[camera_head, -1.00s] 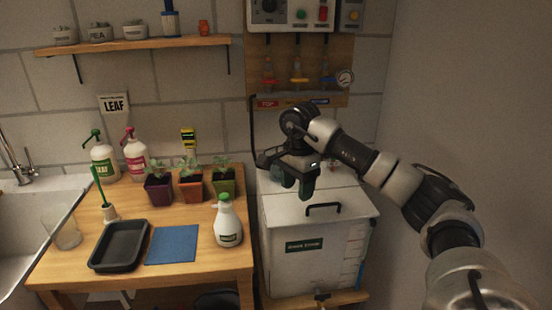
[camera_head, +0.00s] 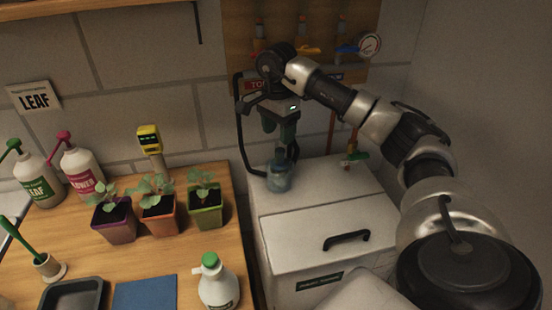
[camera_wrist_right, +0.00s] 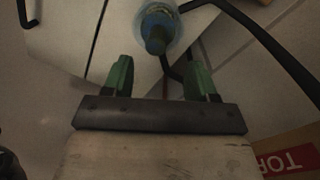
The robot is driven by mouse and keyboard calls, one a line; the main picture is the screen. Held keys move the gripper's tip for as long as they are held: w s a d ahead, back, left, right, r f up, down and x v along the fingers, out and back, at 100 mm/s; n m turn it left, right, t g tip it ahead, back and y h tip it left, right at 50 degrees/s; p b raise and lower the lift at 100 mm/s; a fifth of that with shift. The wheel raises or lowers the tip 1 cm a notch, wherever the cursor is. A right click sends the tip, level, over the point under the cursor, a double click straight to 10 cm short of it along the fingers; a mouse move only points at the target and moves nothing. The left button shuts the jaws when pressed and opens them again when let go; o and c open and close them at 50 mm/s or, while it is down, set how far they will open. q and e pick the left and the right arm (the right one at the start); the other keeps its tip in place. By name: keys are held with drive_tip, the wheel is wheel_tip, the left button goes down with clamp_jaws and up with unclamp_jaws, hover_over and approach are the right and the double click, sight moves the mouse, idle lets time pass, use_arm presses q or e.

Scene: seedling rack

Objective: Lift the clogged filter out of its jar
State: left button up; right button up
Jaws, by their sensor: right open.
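A clear jar (camera_head: 279,182) stands on the white tank's lid, near its back left corner. A blue filter (camera_head: 280,157) stands upright in it and its top rises above the rim. In the right wrist view the filter (camera_wrist_right: 156,40) shows end-on, with the jar (camera_wrist_right: 172,12) around its far part. My right gripper (camera_head: 279,134) points down above the filter, open and empty. In the right wrist view the green fingers of my right gripper (camera_wrist_right: 160,78) are apart, with the filter's near end ahead of the gap between them. My left gripper is out of view.
The white tank (camera_head: 310,222) has a black lid handle (camera_head: 346,240). A black hose (camera_head: 241,145) runs close left of my gripper.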

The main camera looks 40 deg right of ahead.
sight(280, 150)
drive_tip(key=shift+s+a+f, duration=0.1)
drive_tip(key=shift+s+f, duration=0.2)
drive_tip(key=shift+f, duration=0.6)
wheel_tip(280, 150, down, 5)
drive_tip(key=shift+r+p, duration=0.2)
drive_tip(key=shift+p, duration=0.4)
clamp_jaws()
